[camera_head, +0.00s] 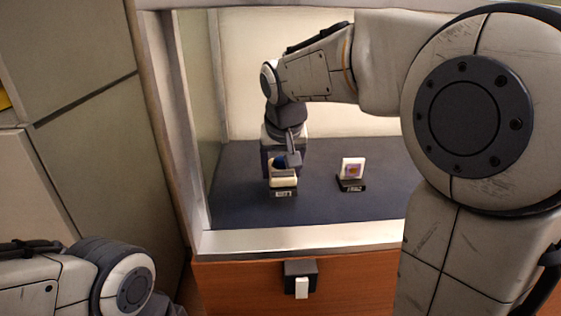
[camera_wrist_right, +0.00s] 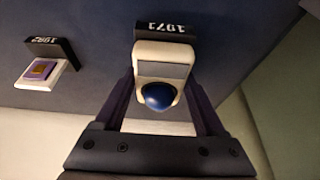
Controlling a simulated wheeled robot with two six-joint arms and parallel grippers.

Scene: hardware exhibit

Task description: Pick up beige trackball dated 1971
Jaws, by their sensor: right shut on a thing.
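The beige trackball (camera_wrist_right: 165,68) with its blue ball shows in the right wrist view, next to a black label block (camera_wrist_right: 165,27) reading 1971. My right gripper (camera_wrist_right: 160,95) has one finger on each side of the trackball and is shut on it. In the head view the trackball (camera_head: 283,181) is low over the dark display floor, right behind its label, and partly hidden by my right gripper (camera_head: 284,165). I cannot tell whether it touches the floor. My left gripper is not in view; only part of my left arm shows at the lower left.
A white square chip piece (camera_head: 352,168) stands by a black label (camera_head: 351,184) to the right; its label reads 1982 or similar in the wrist view. The case has a pale front sill (camera_head: 300,238) and a left side wall (camera_head: 200,120). Dark floor between the exhibits is clear.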

